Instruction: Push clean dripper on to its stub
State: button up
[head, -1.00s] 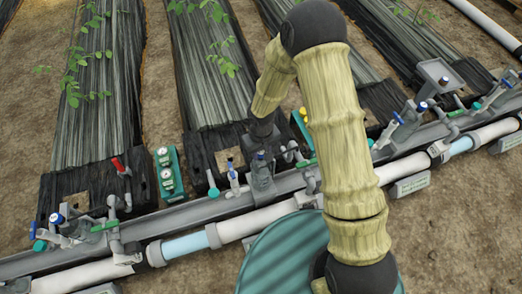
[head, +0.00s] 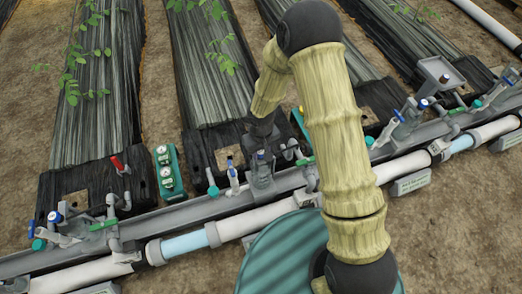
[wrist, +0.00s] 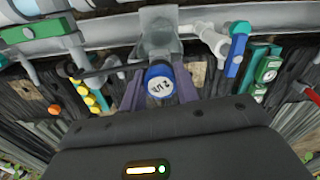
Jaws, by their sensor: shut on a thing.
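In the wrist view my gripper (wrist: 160,90) has its purple fingers on either side of a round dripper (wrist: 160,84) with a blue, white-marked cap. The fingers are shut on it. A grey bracket (wrist: 160,42) stands just beyond the dripper. In the head view my gripper (head: 262,140) is low over the same grey bracket (head: 262,178) on the pipe rail, and the dripper is too small to make out there. I cannot pick out the stub in either view, nor tell whether the dripper touches it.
Left of the bracket in the head view are a blue-and-white valve (head: 233,178) and a green gauge panel (head: 167,172). In the wrist view, yellow knobs (wrist: 90,97) and an orange ball (wrist: 54,109) are at left, and a blue-handled valve (wrist: 236,55) is at right.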

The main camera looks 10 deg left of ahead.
jog(key=shift+f, duration=0.6)
dwell(1.0)
jog(key=o, duration=1)
notch_tip(320, 180, up, 9)
jog(key=p, duration=0.7)
jog(key=shift+p, duration=0.3)
